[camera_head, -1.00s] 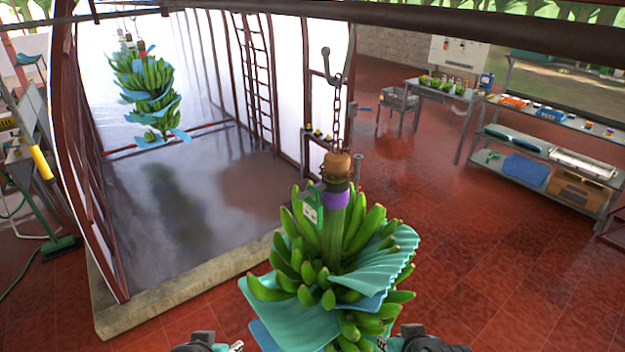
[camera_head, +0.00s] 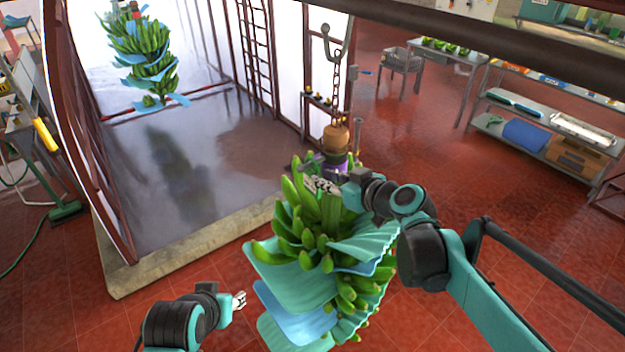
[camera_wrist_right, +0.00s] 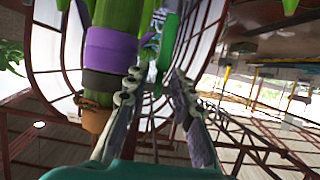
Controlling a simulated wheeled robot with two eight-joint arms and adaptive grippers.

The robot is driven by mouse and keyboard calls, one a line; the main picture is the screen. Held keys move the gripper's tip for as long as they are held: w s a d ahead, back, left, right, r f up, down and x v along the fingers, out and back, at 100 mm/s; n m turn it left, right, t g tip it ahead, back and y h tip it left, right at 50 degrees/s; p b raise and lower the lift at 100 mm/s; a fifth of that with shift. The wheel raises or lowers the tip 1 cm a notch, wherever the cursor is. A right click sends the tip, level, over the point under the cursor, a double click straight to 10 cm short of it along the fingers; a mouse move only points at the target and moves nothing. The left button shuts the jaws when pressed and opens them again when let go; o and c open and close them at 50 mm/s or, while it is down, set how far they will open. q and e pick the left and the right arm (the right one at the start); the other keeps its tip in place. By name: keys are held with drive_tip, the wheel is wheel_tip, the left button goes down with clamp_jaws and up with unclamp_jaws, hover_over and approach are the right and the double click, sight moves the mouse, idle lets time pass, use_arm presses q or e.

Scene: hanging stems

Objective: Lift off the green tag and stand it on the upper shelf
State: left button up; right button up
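The green tag (camera_wrist_right: 168,42) hangs by the stem beside the purple band (camera_wrist_right: 112,52) in the right wrist view. In the head view the tag is hidden at my right gripper. The banana bunch (camera_head: 318,235) hangs from a chain and hook, with blue and teal sheets between its hands. My right gripper (camera_head: 322,186) is at the top of the bunch. In the wrist view its two fingers (camera_wrist_right: 156,82) are apart, one on each side of the tag's narrow upper part; contact is unclear. My left gripper (camera_head: 240,300) is low, left of the bunch, its opening unclear.
A metal rack (camera_head: 500,102) with upper and lower shelves stands at the right, holding boxes and trays. A small wall shelf (camera_head: 318,101) with little items is behind the stem. Another bunch (camera_head: 143,55) hangs at the back left. The red floor between bunch and rack is clear.

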sight(312, 173)
drive_tip(key=p+x, duration=0.1)
drive_tip(key=x, duration=0.5)
drive_tip(key=shift+a+f, duration=0.1)
drive_tip(key=shift+f, duration=0.2)
drive_tip(key=shift+s, duration=0.1)
clamp_jaws()
